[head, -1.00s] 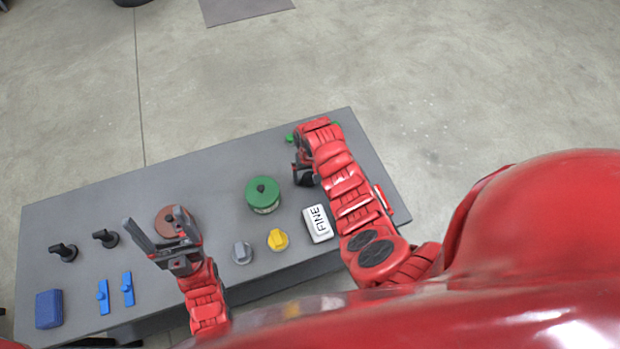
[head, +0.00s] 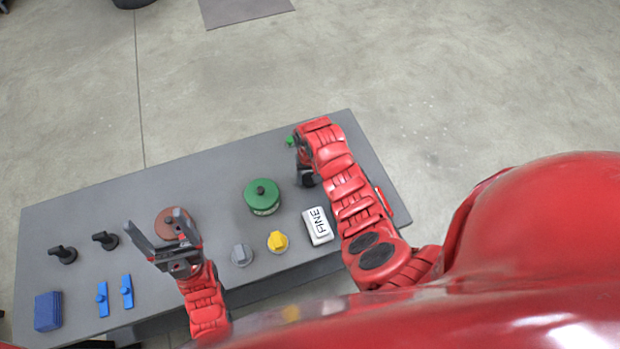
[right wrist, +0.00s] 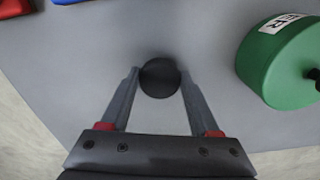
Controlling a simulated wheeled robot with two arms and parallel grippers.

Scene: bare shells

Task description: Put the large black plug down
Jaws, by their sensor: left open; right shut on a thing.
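The large black plug (right wrist: 160,78) shows as a dark round shape in the right wrist view. My right gripper (right wrist: 159,73) is shut on it, one finger on each side. A soft shadow lies beside the plug on the grey table; I cannot tell if the plug touches the surface. In the head view the plug (head: 308,181) is partly hidden below my right gripper (head: 304,172), near the table's far right part.
A green canister (head: 262,199) stands left of my right gripper. A white FINE block (head: 318,226), a yellow knob (head: 278,241) and a grey knob (head: 242,254) are nearer. Two black-handled pieces (head: 63,254), blue pieces (head: 102,299) and a blue block (head: 48,311) lie left on the table (head: 110,200).

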